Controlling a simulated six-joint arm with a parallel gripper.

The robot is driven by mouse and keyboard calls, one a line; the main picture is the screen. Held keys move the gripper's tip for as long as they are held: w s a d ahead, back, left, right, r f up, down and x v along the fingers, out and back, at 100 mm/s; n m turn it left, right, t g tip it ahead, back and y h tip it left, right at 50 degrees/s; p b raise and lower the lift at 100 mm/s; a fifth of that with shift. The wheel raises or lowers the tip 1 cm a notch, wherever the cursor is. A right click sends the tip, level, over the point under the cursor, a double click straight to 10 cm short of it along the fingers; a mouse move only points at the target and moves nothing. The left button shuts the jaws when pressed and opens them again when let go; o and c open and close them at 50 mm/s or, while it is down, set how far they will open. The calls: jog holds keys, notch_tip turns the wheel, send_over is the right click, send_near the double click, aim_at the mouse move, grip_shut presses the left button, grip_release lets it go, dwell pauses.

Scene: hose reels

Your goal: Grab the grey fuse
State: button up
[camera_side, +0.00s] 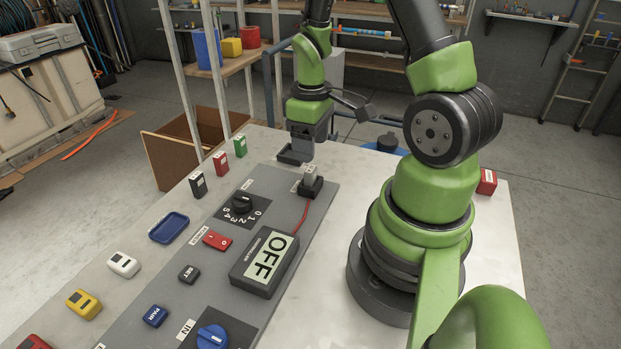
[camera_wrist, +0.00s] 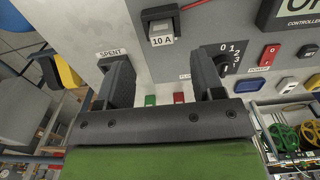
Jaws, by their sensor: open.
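The grey fuse (camera_side: 311,172) appears to be the light grey block seated upright in a black holder (camera_side: 312,188) at the panel's far end. In the wrist view, the grey fuse (camera_wrist: 161,29) sits in that holder near the top, beside a "10 A" label. My gripper (camera_side: 296,152) is open, above the table's far edge, left of and beyond the holder in the side view. In the wrist view my gripper's two fingers (camera_wrist: 163,72) are apart with nothing held between them; the grey fuse lies beyond the fingertips.
Black (camera_side: 198,185), red (camera_side: 221,164) and green (camera_side: 240,146) fuses stand in a row left of the grey panel (camera_side: 322,204). A blue tray (camera_side: 169,227) lies nearer. The controller box (camera_side: 265,262) reads OFF; a red cable runs toward the holder. A "SPENT" label (camera_wrist: 110,53) shows near one finger.

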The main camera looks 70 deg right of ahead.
aim_at(310, 169)
jog(key=shift+a+f, duration=0.1)
jog(key=shift+f, duration=3.45)
jog(key=c, duration=1)
